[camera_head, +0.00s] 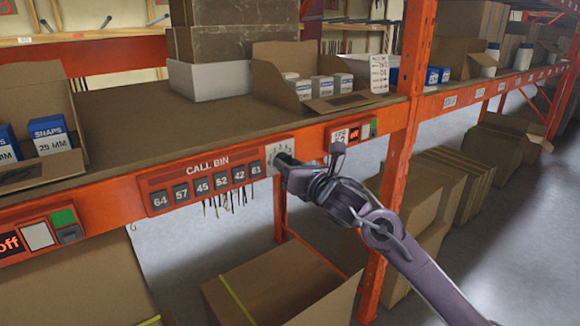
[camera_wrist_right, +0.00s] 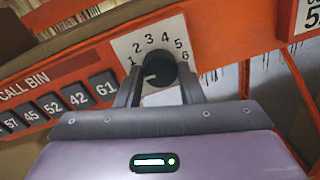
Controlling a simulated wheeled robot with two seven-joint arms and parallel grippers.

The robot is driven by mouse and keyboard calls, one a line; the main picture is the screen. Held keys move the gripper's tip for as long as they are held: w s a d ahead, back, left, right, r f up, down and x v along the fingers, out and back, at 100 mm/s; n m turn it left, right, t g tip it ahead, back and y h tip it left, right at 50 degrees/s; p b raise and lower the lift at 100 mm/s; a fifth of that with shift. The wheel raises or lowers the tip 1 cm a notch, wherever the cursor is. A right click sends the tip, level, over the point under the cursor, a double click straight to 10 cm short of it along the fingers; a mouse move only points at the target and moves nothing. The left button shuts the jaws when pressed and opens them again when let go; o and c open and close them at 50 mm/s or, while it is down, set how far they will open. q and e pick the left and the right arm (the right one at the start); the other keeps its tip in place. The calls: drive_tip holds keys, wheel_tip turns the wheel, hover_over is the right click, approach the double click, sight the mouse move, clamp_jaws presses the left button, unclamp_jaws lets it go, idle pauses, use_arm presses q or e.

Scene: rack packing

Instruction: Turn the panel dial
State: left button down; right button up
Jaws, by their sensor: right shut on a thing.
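The panel dial is a round black knob (camera_wrist_right: 159,68) on a white plate (camera_wrist_right: 184,28) numbered 1 to 6, seen in the right wrist view. A light pointer mark on the knob faces the lower left, near the 1. My right gripper (camera_wrist_right: 160,88) is shut on the knob, with one finger on each side. In the head view my right gripper (camera_head: 284,160) reaches the dial plate (camera_head: 282,147) at the right end of the call bin panel and hides most of the knob. My left gripper is not in view.
The call bin panel (camera_head: 205,184) carries number tiles 64, 57, 45, 52, 42 and 61. An orange upright (camera_head: 402,130) stands right of the dial. Open cartons (camera_head: 310,72) sit on the shelf above, and large boxes (camera_head: 270,285) stand below.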

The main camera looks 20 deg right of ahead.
drive_tip(key=shift+d+m+g+y+p, duration=0.1)
drive_tip(key=shift+m+g+y+p, duration=0.3)
drive_tip(key=shift+m, duration=2.25)
drive_tip(key=shift+m+g+p, duration=0.1)
drive_tip(key=shift+m+p, duration=0.6)
drive_tip(key=shift+m, duration=1.9)
drive_tip(key=shift+d+m+g+y+p, duration=0.15)
drive_tip(key=shift+m+p, duration=0.4)
drive_tip(key=shift+m, duration=2.1)
drive_tip(key=shift+a, duration=0.1)
drive_tip(key=o, duration=1)
